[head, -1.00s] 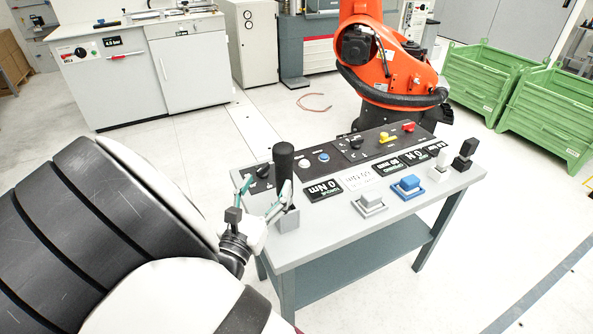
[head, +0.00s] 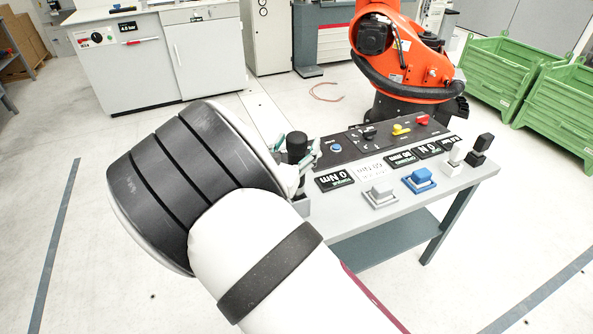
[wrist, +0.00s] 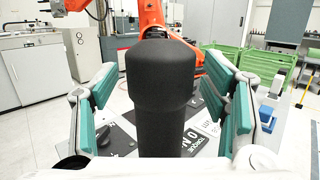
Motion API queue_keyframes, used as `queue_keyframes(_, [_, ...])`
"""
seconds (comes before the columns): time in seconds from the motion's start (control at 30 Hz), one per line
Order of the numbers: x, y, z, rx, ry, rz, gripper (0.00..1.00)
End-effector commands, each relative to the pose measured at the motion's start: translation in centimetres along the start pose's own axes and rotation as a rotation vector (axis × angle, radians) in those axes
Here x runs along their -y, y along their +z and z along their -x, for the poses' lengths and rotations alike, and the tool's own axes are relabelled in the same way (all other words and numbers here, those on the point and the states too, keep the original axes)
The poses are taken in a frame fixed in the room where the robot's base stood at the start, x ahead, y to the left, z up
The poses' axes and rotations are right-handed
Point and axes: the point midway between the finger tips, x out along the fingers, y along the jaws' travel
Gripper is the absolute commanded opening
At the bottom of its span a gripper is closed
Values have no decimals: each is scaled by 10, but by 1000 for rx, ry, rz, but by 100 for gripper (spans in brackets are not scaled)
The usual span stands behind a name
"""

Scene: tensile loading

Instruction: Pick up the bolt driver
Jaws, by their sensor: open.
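The bolt driver, a black cylinder with a thicker rounded top, stands upright at the left end of the grey table in the head view (head: 297,148). In the wrist view the bolt driver (wrist: 162,90) fills the middle, between the two fingers. My gripper (wrist: 165,105) is open, with one teal-padded finger on each side of the driver and a visible gap on both sides. In the head view my gripper (head: 297,160) is at the driver, mostly hidden by my own white and black arm. The driver's lower part is hidden in both views.
The table (head: 350,222) carries a black control panel (head: 350,147), label plates, a grey block (head: 380,196), a blue block (head: 420,181) and white and black pieces on its right. An orange robot arm (head: 400,65) stands behind. Green crates (head: 500,72) are at the back right.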

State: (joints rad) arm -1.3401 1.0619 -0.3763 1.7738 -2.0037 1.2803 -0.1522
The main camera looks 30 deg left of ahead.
Motion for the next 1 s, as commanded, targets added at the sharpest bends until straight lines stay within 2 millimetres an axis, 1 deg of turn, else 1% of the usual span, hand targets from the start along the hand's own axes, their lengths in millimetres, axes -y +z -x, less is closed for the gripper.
queue_keyframes(0.13, [0,0,0,0,0,0,67])
queue_keyframes(0.17, [0,0,0,0,0,0,61])
queue_keyframes(0.2, [0,0,0,0,0,0,52])
queue_keyframes(0.27, [0,0,0,0,0,0,38])
queue_keyframes(0.3, [0,0,0,0,0,0,29])
queue_keyframes(0.37, [0,0,0,0,0,0,15])
queue_keyframes(0.4, [0,0,0,0,0,0,10])
queue_keyframes(0.43, [0,0,0,0,0,0,10])
queue_keyframes(0.47, [0,3,-1,6,-1,-2,4])
queue_keyframes(0.67, [0,4,-1,6,-1,-3,4])
queue_keyframes(0.77, [0,10,-2,7,-1,-4,4])
queue_keyframes(0.87, [0,22,-3,8,-1,-5,4])
queue_keyframes(1.0, [0,45,-7,8,-2,-6,4])
